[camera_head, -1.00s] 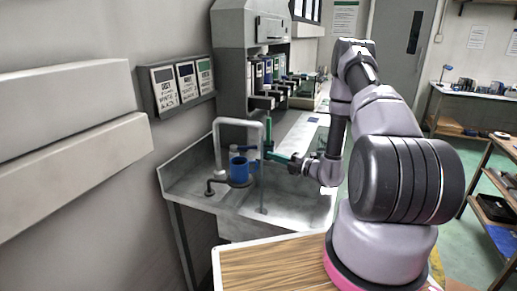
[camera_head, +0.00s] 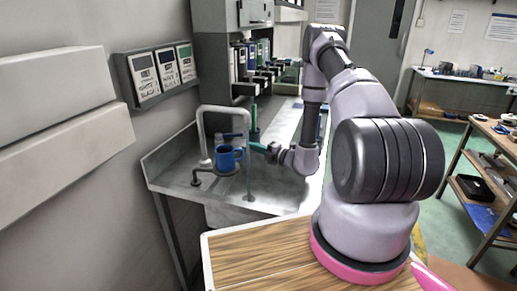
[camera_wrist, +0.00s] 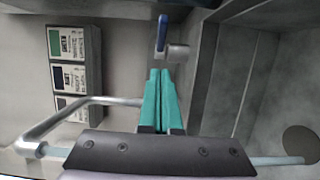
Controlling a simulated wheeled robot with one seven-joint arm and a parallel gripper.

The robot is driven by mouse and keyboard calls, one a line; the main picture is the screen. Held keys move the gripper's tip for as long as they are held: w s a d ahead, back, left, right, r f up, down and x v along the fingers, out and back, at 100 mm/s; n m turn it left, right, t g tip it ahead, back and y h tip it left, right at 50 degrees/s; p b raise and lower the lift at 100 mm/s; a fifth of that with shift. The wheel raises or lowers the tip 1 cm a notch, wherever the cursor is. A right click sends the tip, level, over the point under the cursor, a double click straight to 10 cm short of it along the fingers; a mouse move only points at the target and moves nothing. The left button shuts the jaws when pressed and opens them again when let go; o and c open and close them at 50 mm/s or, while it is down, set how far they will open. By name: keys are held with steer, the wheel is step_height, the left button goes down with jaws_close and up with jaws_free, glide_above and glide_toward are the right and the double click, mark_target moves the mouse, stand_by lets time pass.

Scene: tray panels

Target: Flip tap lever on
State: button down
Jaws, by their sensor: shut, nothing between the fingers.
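The tap (camera_head: 222,109) has a grey arched spout over the metal sink counter, and its pipe shows in the wrist view (camera_wrist: 70,108). The blue tap lever (camera_wrist: 162,33) lies just ahead of my fingertips in the wrist view, beside a grey round valve stub (camera_wrist: 179,52). A pale bluish column (camera_wrist: 220,159), which looks like running water, goes from the spout end to near a round drain (camera_wrist: 301,142). My gripper (camera_wrist: 160,72) has its green fingers together with nothing between them. In the head view, my gripper (camera_head: 254,146) is just right of the spout.
An upright green piece (camera_head: 254,119) rises behind my gripper. Wall panels with labels (camera_head: 162,68) hang at the left. A wooden top (camera_head: 255,254) lies in front.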

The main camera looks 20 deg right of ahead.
mark_target(237, 135)
steer(key=w+a, duration=0.1)
steer(key=w, duration=0.3)
steer(key=w+a, duration=0.1)
steer(key=w, duration=0.1)
steer(key=shift+w+a, duration=0.25)
steer(key=shift+a, duration=0.1)
steer(key=shift+w+d, duration=0.1)
steer(key=shift+w, duration=0.45)
steer(key=shift+w+d+r+n+g+y, duration=0.1)
steer(key=shift+w+d+n+g+y, duration=0.15)
steer(key=shift+w+n+g+y, duration=0.2)
steer(key=shift+w+d+n+g+y, duration=0.15)
steer(key=shift+w+n+g+y, duration=0.1)
steer(key=shift+w, duration=0.5)
steer(key=shift+w+d+n+g+y, duration=0.1)
steer(key=shift+w+d+g+y, duration=0.1)
steer(key=shift+w, duration=0.55)
steer(key=v, duration=1)
steer(key=shift+s+d, duration=0.25)
steer(key=shift+s, duration=0.1)
